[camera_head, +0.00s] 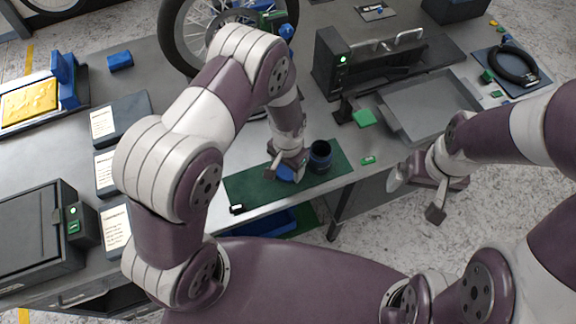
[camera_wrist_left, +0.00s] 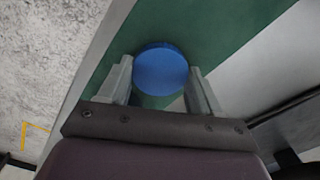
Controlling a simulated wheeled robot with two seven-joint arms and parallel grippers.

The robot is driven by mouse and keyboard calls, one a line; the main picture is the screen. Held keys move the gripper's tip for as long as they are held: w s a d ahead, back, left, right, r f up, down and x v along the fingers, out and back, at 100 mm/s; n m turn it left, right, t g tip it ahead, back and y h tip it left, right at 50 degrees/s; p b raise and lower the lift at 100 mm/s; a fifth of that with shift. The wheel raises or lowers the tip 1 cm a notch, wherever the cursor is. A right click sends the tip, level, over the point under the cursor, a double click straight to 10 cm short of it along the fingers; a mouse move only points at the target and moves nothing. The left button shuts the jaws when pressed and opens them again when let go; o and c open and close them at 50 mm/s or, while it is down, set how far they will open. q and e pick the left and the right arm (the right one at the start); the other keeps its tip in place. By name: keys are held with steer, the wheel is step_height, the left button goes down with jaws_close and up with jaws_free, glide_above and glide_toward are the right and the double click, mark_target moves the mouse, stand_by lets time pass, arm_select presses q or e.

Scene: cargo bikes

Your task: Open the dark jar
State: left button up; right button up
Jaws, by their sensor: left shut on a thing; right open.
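The dark jar (camera_head: 320,157) stands upright on the green mat (camera_head: 240,188), just right of my left gripper. Its top looks open, with a dark inside and a bluish rim. My left gripper (camera_head: 286,166) points down over the mat and is shut on a round blue lid (camera_head: 285,175). In the left wrist view the blue lid (camera_wrist_left: 161,69) sits between the two fingers; whether it touches the mat is unclear. The jar is not distinguishable in that view. My right gripper (camera_head: 418,190) is open and empty, beyond the table's front edge, above the floor.
A small black-and-white item (camera_head: 237,208) lies at the mat's left corner. A green block (camera_head: 364,118) and a grey tray (camera_head: 425,103) are behind to the right. A bike wheel (camera_head: 183,30) stands at the back. A blue bin (camera_head: 265,222) is below the table edge.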

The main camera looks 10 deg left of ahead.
arm_select(q)
steer(key=shift+f, duration=0.4)
steer(key=shift+f, duration=0.1)
steer(key=shift+f, duration=0.15)
steer(key=o, duration=1.2)
